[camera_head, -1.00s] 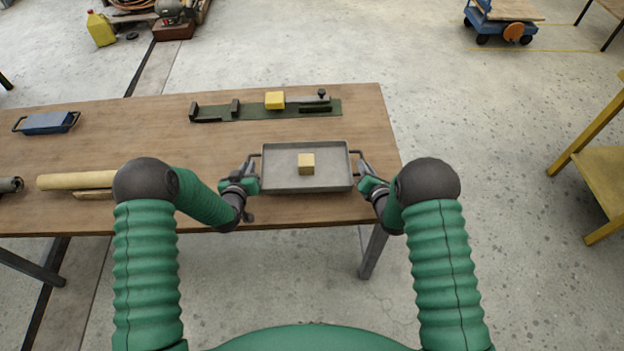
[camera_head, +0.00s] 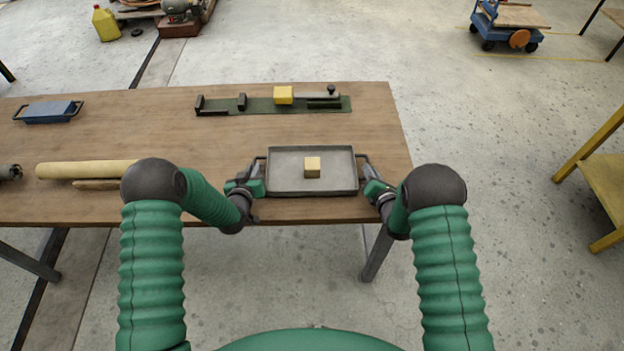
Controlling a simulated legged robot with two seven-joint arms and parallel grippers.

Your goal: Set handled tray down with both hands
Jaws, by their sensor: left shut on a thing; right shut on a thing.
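The handled tray (camera_head: 290,181) is a shallow grey metal tray with a dark handle on each short side. A small tan block (camera_head: 312,167) sits near its middle. The tray is over the front right part of the wooden table (camera_head: 160,130) and looks level; I cannot tell whether it touches the tabletop. My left gripper (camera_head: 256,180) is shut on the tray's left handle. My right gripper (camera_head: 371,181) is shut on the right handle. The fingers partly hide both handles.
Behind the tray lies a green fixture plate (camera_head: 270,107) with a yellow block (camera_head: 284,95). A blue handled box (camera_head: 50,111) is at the far left. A pale roll (camera_head: 85,170) lies at the front left. The table's right edge is close to my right gripper.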

